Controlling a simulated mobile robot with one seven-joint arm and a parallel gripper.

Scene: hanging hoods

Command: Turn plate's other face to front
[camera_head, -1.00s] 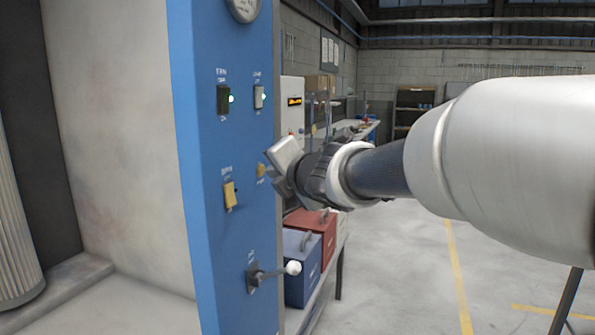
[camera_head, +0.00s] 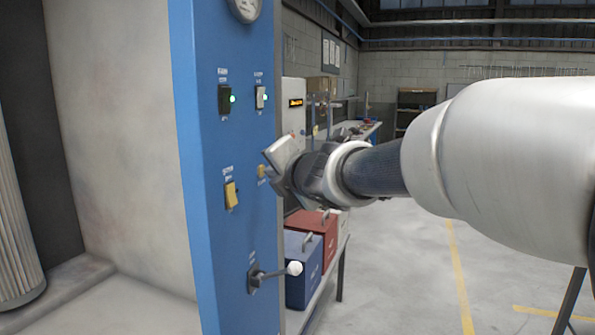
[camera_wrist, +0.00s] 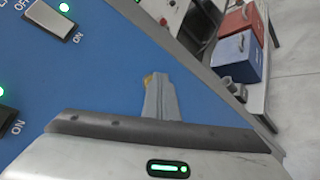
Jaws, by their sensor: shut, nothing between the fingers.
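My gripper (camera_head: 270,160) is shut and empty, close to the right side of the blue panel (camera_head: 205,250). In the wrist view its closed fingers (camera_wrist: 158,95) point at the blue face. A small yellow piece (camera_head: 262,172) on the panel sits at the fingertips and is partly hidden; in the wrist view only a bit of yellow (camera_wrist: 149,78) shows beyond them. I cannot tell whether the fingers touch it. I cannot clearly make out which thing is the plate, or which face it shows.
A yellow switch (camera_head: 231,195) is left of my gripper. Two switches with lit lamps, a dark one (camera_head: 225,99) and a grey one (camera_head: 260,97), are above. A white-knobbed lever (camera_head: 292,268) sticks out below. Red (camera_head: 318,232) and blue (camera_head: 301,275) boxes stand behind. Floor at right is open.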

